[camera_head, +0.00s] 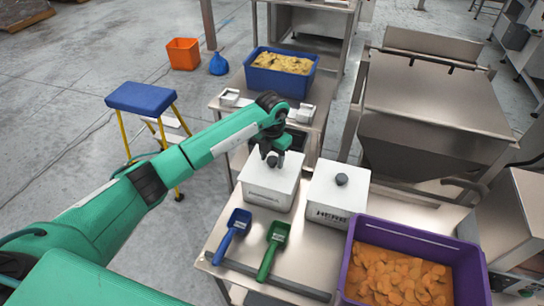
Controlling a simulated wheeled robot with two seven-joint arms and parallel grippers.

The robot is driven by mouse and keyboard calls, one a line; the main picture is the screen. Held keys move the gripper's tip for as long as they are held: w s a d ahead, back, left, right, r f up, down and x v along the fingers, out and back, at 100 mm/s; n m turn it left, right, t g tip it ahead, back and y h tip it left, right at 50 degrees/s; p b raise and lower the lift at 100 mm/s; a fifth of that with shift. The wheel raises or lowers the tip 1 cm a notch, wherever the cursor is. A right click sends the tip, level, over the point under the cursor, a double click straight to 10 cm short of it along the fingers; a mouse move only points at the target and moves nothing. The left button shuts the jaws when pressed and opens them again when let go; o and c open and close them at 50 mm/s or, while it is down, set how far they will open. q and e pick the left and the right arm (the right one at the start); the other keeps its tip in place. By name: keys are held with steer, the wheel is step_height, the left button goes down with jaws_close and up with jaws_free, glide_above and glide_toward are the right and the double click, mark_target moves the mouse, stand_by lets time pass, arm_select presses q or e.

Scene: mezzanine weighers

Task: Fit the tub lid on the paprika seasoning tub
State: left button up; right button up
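Two white box-shaped tubs stand side by side on the steel table (215,245). The left tub (265,195) has faint grey lettering on its front, and the right tub (330,212) has dark lettering; both are too small to read surely. Each has a white top with a dark round knob, one of them the right knob (342,179). My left gripper (272,160) points down over the left tub's top, its fingers at the knob (272,161) there. I cannot tell whether they grip it or stand around it. My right gripper is out of view.
A blue scoop (232,232) and a green scoop (273,248) lie in front of the tubs. A purple crate (405,236) of orange pieces stands at right. A blue crate (262,82) stands behind. A blue-topped stool (142,98) stands on the floor at left.

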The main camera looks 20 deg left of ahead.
mark_target(272, 159)
arm_select(q)
steer(key=shift+o, duration=0.2)
steer(key=shift+r, duration=0.15)
steer(key=shift+r, duration=0.15)
step_height(272, 159, up, 12)
steer(key=b, duration=0.4)
